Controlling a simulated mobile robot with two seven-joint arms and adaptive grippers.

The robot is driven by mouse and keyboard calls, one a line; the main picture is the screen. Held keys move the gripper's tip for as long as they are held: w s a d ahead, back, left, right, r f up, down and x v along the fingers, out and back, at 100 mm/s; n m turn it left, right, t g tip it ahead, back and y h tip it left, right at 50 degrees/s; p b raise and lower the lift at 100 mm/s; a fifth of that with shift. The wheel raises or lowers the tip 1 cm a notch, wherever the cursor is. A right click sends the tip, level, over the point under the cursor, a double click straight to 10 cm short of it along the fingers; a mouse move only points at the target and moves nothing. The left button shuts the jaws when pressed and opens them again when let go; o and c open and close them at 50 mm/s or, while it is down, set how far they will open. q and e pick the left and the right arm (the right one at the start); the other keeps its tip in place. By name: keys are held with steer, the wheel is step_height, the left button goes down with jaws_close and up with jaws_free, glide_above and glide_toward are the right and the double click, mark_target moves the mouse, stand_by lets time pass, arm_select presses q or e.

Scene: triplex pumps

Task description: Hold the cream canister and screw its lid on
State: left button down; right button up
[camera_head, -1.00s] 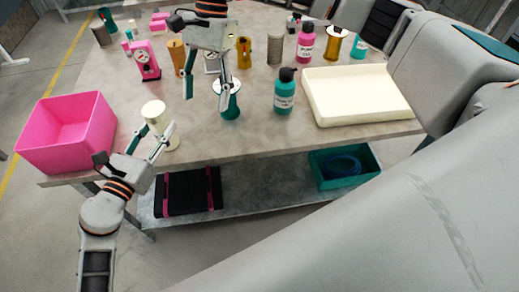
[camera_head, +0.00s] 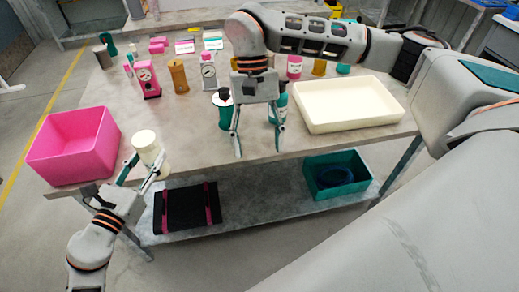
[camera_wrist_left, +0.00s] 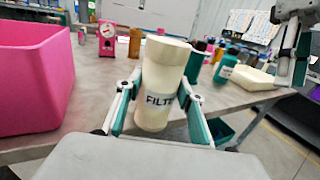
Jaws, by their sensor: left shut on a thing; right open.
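The cream canister (camera_head: 149,150) is at the table's front left edge, tilted a little. In the left wrist view the canister (camera_wrist_left: 158,88) shows a dark label reading "FILT". My left gripper (camera_head: 144,172) is shut on it, with one finger on each side; the left wrist view shows both fingers (camera_wrist_left: 160,100) against its body. I cannot make out a separate lid, nor tell whether the cream top is one. My right gripper (camera_head: 259,151) is open and empty over the table's front edge, to the right of the canister and apart from it.
A pink bin (camera_head: 75,147) stands left of the canister. A teal jar (camera_head: 223,112) is just behind my right gripper. A cream tray (camera_head: 350,104) lies to the right. Gauges and bottles stand farther back. Table between canister and right gripper is clear.

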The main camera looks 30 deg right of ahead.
arm_select(q)
steer(key=shift+s+a, duration=0.1)
steer(key=shift+a, duration=0.05)
arm_select(e)
steer(key=shift+s+d+f, duration=0.1)
steer(key=shift+s+d, duration=0.05)
steer(key=shift+s, duration=0.3)
arm_select(q)
steer(key=c, duration=1.2)
jaws_free()
steer(key=shift+c, duration=0.2)
steer(key=shift+s+a+f, duration=0.1)
steer(key=shift+s+a, duration=0.2)
steer(key=v, duration=1.1)
